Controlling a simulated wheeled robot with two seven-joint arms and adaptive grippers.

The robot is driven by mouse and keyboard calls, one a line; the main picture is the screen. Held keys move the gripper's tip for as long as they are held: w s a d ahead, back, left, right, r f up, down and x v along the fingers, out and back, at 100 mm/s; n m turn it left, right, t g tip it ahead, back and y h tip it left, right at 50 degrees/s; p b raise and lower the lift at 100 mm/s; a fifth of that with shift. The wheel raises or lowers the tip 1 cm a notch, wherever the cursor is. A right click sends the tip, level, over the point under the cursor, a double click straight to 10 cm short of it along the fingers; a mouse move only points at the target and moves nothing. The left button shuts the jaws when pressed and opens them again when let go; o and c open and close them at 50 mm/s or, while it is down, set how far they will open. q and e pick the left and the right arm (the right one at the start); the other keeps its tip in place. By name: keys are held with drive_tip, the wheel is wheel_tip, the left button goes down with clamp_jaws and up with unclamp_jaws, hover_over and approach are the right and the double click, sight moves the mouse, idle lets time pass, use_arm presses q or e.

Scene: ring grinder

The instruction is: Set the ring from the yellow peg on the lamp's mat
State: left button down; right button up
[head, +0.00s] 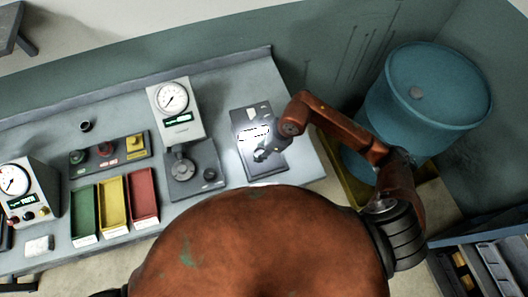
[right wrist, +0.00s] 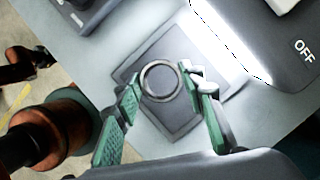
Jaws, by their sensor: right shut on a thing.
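A grey metal ring (right wrist: 146,93) sits between the fingertips of my right gripper (right wrist: 161,78), which is shut on it. In the right wrist view the ring appears over the dark square mat (right wrist: 181,127); I cannot tell whether it touches the mat. The lamp (right wrist: 283,55) stands beside the mat, with a bright strip along its edge and an OFF label. In the head view my right gripper (head: 264,153) is over the mat (head: 268,174) in front of the lamp (head: 252,114); the ring is hard to make out there. The yellow peg block (head: 136,146) is further left. My left gripper is not in view.
A dark machine with a round part (head: 181,167) and a gauge box (head: 174,108) stand left of the mat. Green (head: 84,210), yellow (head: 113,203) and red (head: 143,195) trays lie further left. A blue drum (head: 425,100) stands right of the bench.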

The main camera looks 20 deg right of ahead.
drive_tip(key=shift+w+d+f, duration=0.25)
drive_tip(key=shift+d+f, duration=0.15)
drive_tip(key=shift+f, duration=0.15)
drive_tip(key=f, duration=0.2)
drive_tip(key=f+p, duration=0.1)
drive_tip(key=shift+w+d+f, duration=0.15)
drive_tip(key=shift+d+f, duration=0.15)
drive_tip(key=shift+f, duration=0.15)
drive_tip(key=shift+f, duration=0.15)
drive_tip(key=o, duration=1.2)
drive_tip(key=shift+d+r, duration=0.1)
drive_tip(key=shift+r, duration=0.25)
drive_tip(key=b+v, duration=0.1)
drive_tip(key=v, duration=1)
drive_tip(key=shift+d+r+b, duration=0.1)
drive_tip(key=shift+r+b, duration=0.15)
drive_tip(key=shift+b, duration=0.05)
